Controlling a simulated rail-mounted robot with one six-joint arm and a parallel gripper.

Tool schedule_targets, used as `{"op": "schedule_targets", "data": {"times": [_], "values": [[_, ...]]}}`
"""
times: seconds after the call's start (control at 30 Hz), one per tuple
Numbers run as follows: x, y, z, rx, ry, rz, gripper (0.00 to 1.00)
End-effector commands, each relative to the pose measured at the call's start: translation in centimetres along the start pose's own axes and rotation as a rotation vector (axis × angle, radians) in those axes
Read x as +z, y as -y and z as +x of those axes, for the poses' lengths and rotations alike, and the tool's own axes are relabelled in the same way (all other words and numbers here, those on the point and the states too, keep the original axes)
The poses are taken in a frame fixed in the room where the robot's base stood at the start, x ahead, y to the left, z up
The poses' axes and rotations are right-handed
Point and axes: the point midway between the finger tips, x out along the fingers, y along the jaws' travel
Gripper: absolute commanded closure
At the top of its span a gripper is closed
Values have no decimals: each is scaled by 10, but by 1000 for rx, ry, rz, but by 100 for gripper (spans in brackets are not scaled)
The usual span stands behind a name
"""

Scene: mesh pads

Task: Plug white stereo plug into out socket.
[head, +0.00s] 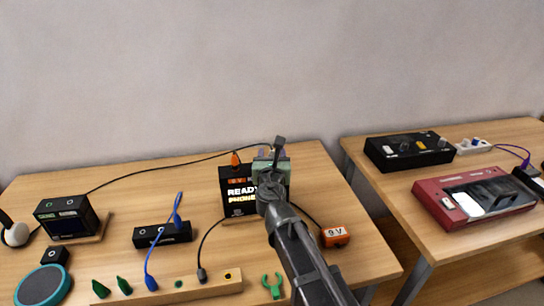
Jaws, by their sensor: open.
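I cannot clearly pick out the white stereo plug or a socket marked out; small labels are unreadable. A black box lettered READY PHONES (238,197) stands at the back of the left table. An orange plug (235,159) is at its top. My gripper (272,168) is at the right side of this box, in front of a grey-green box (284,166). It looks open, and I see nothing held in it. My arm hides part of the grey-green box. A wooden rack (215,286) at the front holds a black plug (202,275) and a blue plug (151,283).
A black box (163,236) with blue leads, an orange 9 V block (335,237), a green hook (272,286) and a dark display box (68,218) stand around. The right table holds a black mixer (408,151), a red recorder (470,203) and a white strip (474,146). Thin cables cross the left table.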

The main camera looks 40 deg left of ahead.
Motion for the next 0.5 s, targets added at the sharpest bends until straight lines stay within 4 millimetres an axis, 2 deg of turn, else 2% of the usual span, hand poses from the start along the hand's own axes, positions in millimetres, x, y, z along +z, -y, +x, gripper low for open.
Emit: {"op": "schedule_targets", "data": {"times": [0.17, 0.5], "values": [[0, 0, -14, 1, 0, 0, 50], [0, 1, -94, 1, 0, 0, 50]]}}
